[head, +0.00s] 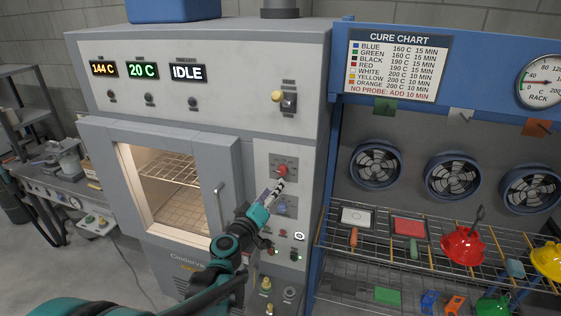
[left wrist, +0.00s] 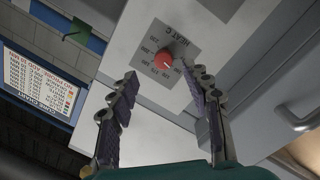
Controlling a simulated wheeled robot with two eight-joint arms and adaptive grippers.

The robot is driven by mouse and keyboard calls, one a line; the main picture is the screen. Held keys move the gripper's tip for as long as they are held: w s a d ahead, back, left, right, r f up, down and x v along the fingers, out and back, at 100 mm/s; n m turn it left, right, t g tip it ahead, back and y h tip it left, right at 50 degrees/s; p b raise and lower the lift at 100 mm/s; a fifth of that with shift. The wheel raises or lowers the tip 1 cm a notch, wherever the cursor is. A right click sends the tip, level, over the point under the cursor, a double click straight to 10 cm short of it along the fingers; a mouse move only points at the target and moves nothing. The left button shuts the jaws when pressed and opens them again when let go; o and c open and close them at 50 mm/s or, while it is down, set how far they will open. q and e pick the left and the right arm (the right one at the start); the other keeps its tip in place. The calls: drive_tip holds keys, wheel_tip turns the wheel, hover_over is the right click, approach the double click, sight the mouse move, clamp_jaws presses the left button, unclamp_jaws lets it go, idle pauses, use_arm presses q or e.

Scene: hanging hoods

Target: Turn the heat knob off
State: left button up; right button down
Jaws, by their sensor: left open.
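The heat knob (head: 283,170) is a small red dial on the oven's right-hand control panel. In the left wrist view the red knob (left wrist: 163,61) sits on a grey scale plate (left wrist: 176,50) marked "HEAT C", with a light pointer line on its face. My left gripper (head: 272,189) is just in front of the panel, below and left of the knob in the head view. In the left wrist view its two purple-padded fingers (left wrist: 161,76) are spread, with the knob beyond and between their tips. No contact shows. My right gripper is out of view.
The oven's displays (head: 147,71) read 144 C, 20 C and IDLE. The oven door (head: 225,165) with its handle is left of the panel. Other controls (head: 283,207) sit below the knob. A blue rack (head: 328,180) with fans and coloured parts stands to the right.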

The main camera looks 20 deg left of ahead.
sight(281, 172)
use_arm(q)
drive_tip(key=w, duration=0.8)
drive_tip(key=shift+r, duration=0.15)
clamp_jaws()
